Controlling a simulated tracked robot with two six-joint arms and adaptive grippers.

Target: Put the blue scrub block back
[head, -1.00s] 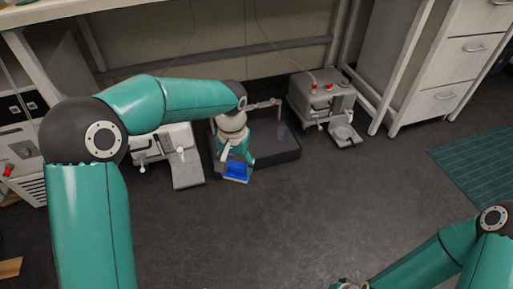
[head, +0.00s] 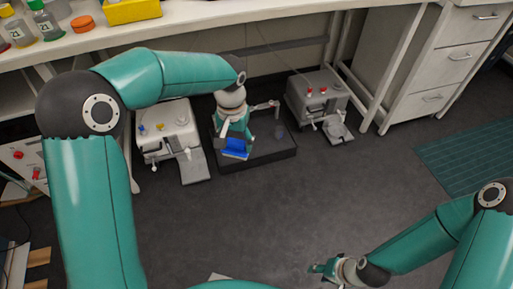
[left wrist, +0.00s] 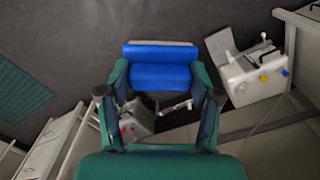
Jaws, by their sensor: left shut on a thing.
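The blue scrub block (head: 235,148) has a pale grey edge. My left gripper (left wrist: 161,80) is shut on it, one teal finger at each end, and the block (left wrist: 160,72) lies across between them in the left wrist view. In the head view, the left gripper points down and the block shows against the low dark tray (head: 262,160), over its left front part; I cannot tell whether it touches. My right gripper (head: 327,269) is low in the head view, far from the block, its finger opening unclear.
A white-grey machine (head: 168,128) with a front flap stands left of the tray, and a grey machine (head: 315,95) with red knobs stands right of it. A bench (head: 200,37) spans above. A drawer cabinet (head: 445,70) stands at right.

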